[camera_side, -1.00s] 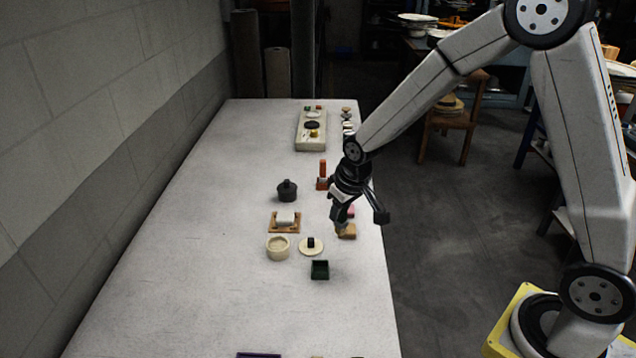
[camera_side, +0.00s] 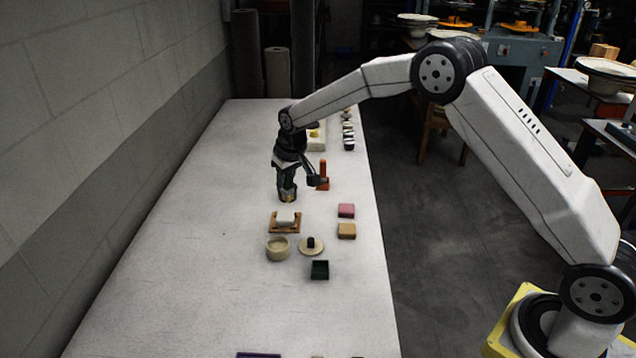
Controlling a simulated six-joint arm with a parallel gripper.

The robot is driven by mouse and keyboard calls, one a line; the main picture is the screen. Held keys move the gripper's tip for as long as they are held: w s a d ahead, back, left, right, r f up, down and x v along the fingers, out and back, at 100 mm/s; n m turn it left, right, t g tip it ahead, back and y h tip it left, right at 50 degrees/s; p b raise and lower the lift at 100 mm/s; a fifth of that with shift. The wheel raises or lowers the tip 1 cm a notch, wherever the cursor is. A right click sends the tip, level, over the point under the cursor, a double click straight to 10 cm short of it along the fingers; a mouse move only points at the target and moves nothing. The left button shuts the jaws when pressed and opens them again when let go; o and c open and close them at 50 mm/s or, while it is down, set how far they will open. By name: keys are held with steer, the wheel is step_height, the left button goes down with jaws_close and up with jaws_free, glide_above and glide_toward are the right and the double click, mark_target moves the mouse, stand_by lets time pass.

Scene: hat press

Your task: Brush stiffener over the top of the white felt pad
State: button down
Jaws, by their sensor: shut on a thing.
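The white felt pad (camera_side: 286,216) sits on a small wooden board (camera_side: 272,228) left of the table's middle. My gripper (camera_side: 287,196) is low over the table just behind the pad, apart from it. It is at the place of the dark knobbed piece, now mostly hidden by the fingers, and appears shut on it. A small yellowish patch shows at the fingertips; I cannot tell what it is. I cannot make out a brush clearly.
A round cream pot (camera_side: 278,255) and a disc with a black knob (camera_side: 302,249) stand in front. The table's left side is clear.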

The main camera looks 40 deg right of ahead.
steer(key=shift+w+a, duration=0.15)
steer(key=shift+w, duration=0.9)
steer(key=shift+w+a, duration=0.1)
steer(key=shift+w, duration=0.9)
steer(key=shift+f, duration=0.1)
